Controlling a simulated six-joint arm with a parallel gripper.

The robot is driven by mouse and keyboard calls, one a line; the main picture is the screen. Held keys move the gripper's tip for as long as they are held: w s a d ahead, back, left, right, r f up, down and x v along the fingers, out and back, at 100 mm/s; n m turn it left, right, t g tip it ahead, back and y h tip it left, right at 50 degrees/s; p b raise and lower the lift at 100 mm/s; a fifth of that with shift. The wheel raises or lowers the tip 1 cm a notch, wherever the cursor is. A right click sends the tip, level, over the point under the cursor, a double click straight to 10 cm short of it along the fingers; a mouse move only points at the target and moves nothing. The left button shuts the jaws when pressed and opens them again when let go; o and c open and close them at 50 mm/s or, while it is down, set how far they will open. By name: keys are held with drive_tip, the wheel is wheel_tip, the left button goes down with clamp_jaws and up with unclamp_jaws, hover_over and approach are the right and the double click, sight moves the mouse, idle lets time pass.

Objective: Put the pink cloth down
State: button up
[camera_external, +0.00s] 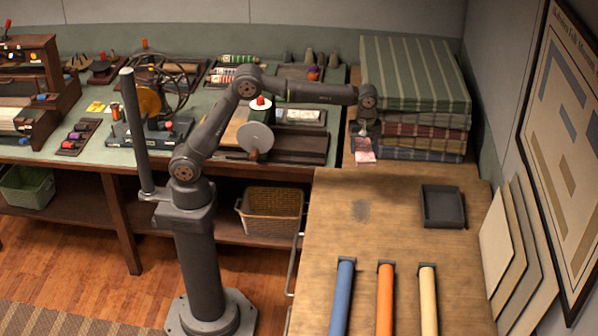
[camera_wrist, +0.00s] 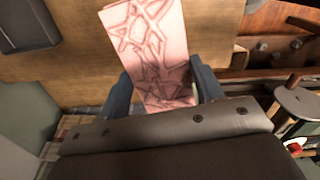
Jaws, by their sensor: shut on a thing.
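The pink cloth (camera_external: 365,155) hangs below my gripper (camera_external: 364,137) in the external view, beside the left side of a stack of folded fabrics. In the wrist view the pink cloth (camera_wrist: 148,45) shows a darker star-like line pattern. It lies between the two dark fingers of my gripper (camera_wrist: 165,88), which is shut on it. The cloth reaches out past the fingertips, over the wooden table (camera_wrist: 75,75). The exact grip point and the gap under the cloth cannot be told.
The stack of folded fabrics (camera_external: 412,125) stands close to the right of my gripper. A dark tray (camera_external: 443,207) and blue, orange and cream rolls (camera_external: 385,300) are on the wooden table (camera_external: 330,215). The table's middle is clear. A cluttered green workbench (camera_external: 95,155) is at left.

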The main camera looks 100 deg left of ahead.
drive_tip(key=d+m, duration=0.2)
drive_tip(key=d, duration=1)
hover_over(375, 192)
wheel_tip(375, 192, down, 12)
drive_tip(key=shift+a+f, duration=0.1)
drive_tip(key=shift+f, duration=1.9)
drive_tip(key=shift+f, duration=0.15)
drive_tip(key=o, duration=1)
wheel_tip(375, 192, up, 12)
drive_tip(key=shift+r, duration=0.15)
